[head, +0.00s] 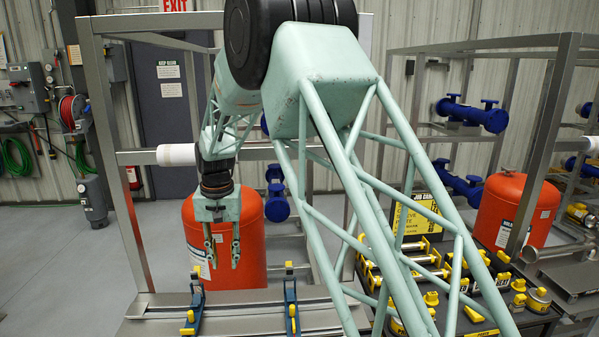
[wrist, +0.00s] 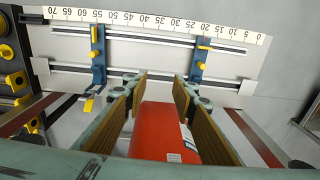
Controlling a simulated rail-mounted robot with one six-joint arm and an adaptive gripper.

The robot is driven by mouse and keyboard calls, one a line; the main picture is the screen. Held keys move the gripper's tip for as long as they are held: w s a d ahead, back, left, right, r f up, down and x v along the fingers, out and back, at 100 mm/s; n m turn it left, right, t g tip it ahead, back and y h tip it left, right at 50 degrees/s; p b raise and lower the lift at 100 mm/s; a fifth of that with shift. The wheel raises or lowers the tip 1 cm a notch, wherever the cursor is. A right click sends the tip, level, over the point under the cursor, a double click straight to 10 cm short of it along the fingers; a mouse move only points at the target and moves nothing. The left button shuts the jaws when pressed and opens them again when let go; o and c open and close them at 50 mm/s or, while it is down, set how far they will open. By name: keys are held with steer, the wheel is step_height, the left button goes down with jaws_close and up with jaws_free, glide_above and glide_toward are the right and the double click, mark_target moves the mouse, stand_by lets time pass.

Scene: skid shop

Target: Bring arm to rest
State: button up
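My arm is pale green lattice and reaches forward from the top of the head view. My gripper (head: 223,262) hangs pointing down in front of a red tank (head: 262,240). Its two fingers are apart and nothing is held between them. In the wrist view my gripper (wrist: 157,88) also shows open, with tan finger pads. The red tank (wrist: 160,130) appears between the fingers there; I cannot tell the exact gap to it.
A steel frame (head: 110,150) surrounds the tank. Blue clamps with yellow knobs (head: 291,300) stand on rails, beside a numbered scale (wrist: 150,18) in the wrist view. A bench of yellow-capped parts (head: 430,260) is at right, near another red tank (head: 520,205). Open floor (head: 45,260) lies left.

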steer(key=s+d+r+b, duration=0.1)
steer(key=s+d+r, duration=0.3)
steer(key=d+r, duration=0.25)
steer(key=s+d+r+t+b, duration=0.1)
steer(key=s+d+r, duration=0.3)
steer(key=d+r, duration=0.3)
steer(key=s+d+r, duration=0.5)
steer(key=d, duration=0.4)
steer(key=s+d+r+t+b, duration=0.15)
steer(key=s+d+r, duration=0.25)
steer(key=s+d, duration=0.9)
steer(key=s+d+f+b, duration=0.1)
steer(key=s+d, duration=0.3)
steer(key=s, duration=0.8)
steer(key=s+d+f+m+b, duration=0.1)
steer(key=s+d+f, duration=0.2)
steer(key=s, duration=0.9)
steer(key=shift+s+d+f+t+b, duration=0.35)
steer(key=shift+d+t+b, duration=0.1)
steer(key=shift+d, duration=0.2)
steer(key=shift+r, duration=0.1)
steer(key=shift+w, duration=0.15)
steer(key=shift+c, duration=1.1)
